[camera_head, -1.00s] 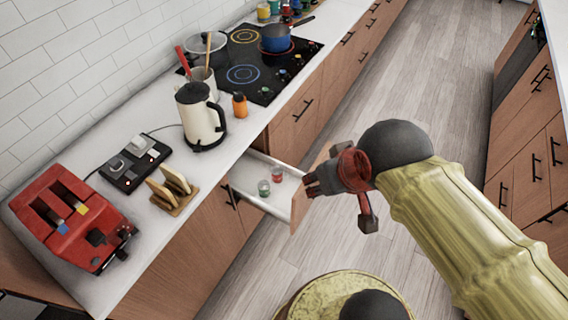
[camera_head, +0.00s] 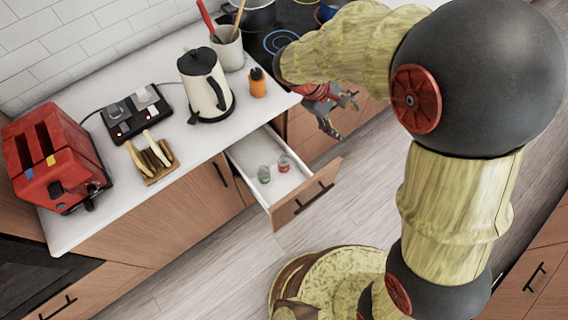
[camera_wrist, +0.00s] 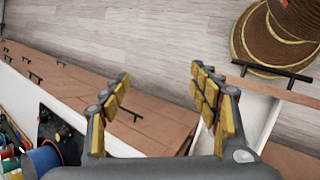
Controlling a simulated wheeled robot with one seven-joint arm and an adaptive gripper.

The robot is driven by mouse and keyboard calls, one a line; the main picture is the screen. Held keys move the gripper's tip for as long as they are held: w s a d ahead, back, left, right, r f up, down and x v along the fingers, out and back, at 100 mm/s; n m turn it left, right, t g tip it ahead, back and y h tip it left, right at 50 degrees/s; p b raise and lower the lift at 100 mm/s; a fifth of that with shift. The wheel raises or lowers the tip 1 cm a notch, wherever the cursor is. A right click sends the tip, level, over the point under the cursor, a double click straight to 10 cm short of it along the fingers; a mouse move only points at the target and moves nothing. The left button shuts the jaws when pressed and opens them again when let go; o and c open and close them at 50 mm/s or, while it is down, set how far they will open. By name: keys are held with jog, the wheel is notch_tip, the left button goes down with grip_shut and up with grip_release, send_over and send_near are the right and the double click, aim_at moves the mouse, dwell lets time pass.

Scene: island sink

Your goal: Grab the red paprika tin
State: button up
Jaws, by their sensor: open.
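A small tin with a red label (camera_head: 284,164) stands in the open drawer (camera_head: 241,150) below the counter. A similar tin with a green label (camera_head: 264,174) stands to its left, a little nearer the drawer front. My gripper (camera_head: 338,112) is open and empty, to the right of the drawer and above the floor. In the wrist view its two yellow-padded fingers (camera_wrist: 160,95) are spread apart, with cabinet fronts behind them. Part of the drawer (camera_wrist: 252,112) shows at the right of that view, but neither tin can be made out there.
A kettle (camera_head: 206,88), an orange bottle (camera_head: 257,83), a bread rack (camera_head: 152,158), a switch box (camera_head: 133,113) and a red toaster (camera_head: 52,160) stand on the counter. The drawer front (camera_head: 305,193) juts over the floor. The floor beside it is clear.

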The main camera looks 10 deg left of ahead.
jog(key=w+a+f+n+t+h, duration=0.25)
jog(key=a+f+n, duration=0.25)
jog(key=a+f, duration=0.4)
jog(key=n+t+y, duration=0.2)
jog(key=n+t, duration=0.4)
jog(key=n, duration=0.5)
send_near(280, 163)
jog(key=shift+h, duration=0.25)
jog(key=x, duration=0.4)
jog(key=shift+w+d+f+p, duration=0.1)
jog(key=shift+w+f+p, duration=0.05)
jog(key=shift+w+p, duration=0.15)
jog(key=shift+f+n+t, duration=0.25)
jog(key=shift+n, duration=0.05)
jog(key=b+x, duration=0.1)
jog(key=x, duration=0.6)
jog(key=shift+w+d+f, duration=0.1)
jog(key=shift+w+d, duration=0.05)
jog(key=shift+w, duration=0.05)
jog(key=shift+c, duration=0.7)
jog(key=c, duration=1.1)
jog(key=shift+c, duration=0.3)
